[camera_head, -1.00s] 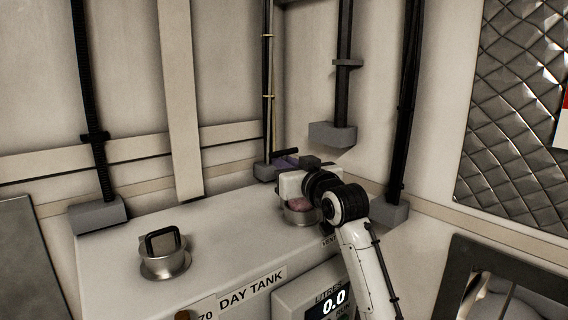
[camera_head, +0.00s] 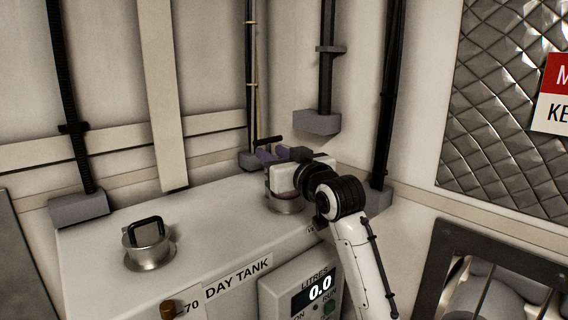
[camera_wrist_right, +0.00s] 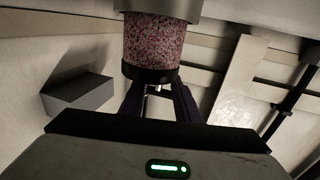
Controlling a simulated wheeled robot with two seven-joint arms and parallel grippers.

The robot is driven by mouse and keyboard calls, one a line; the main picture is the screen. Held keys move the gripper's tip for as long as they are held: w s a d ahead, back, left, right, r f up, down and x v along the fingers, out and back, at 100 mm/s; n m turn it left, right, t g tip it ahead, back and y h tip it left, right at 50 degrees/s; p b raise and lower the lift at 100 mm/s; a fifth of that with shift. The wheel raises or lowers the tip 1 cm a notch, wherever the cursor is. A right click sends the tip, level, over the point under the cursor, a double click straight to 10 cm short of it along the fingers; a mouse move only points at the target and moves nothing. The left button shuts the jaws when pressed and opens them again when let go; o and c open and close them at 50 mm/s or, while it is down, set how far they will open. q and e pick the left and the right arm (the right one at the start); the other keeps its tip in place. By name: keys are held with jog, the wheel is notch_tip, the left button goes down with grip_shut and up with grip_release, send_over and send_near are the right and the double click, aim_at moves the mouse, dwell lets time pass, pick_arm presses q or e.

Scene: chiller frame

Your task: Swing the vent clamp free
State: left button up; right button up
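The vent (camera_head: 284,203) on the day tank's back right corner has a metal collar and a pinkish speckled body. My right gripper (camera_head: 268,156) is over it, with its purple fingers pointing to the back left and a black bar (camera_head: 268,140) just above them. In the right wrist view the speckled body (camera_wrist_right: 154,45) ends in a black band (camera_wrist_right: 150,75). The right fingers (camera_wrist_right: 158,98) are spread apart at this band, with a thin bright metal piece between them. Contact is unclear, and I cannot make out the clamp separately. My left gripper is not in view.
The day tank (camera_head: 110,225) also carries a capped filler neck (camera_head: 148,247) with a black handle at the left. A litres display (camera_head: 303,289) is on its front. Pipes and a grey block (camera_head: 316,123) stand close behind my right gripper. The tank top between the two necks is clear.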

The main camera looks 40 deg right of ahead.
jog(key=s+a, duration=0.1)
jog(key=s, duration=0.6)
jog(key=shift+s+b, duration=0.2)
jog(key=shift+b, duration=0.25)
jog(key=shift+a, duration=0.1)
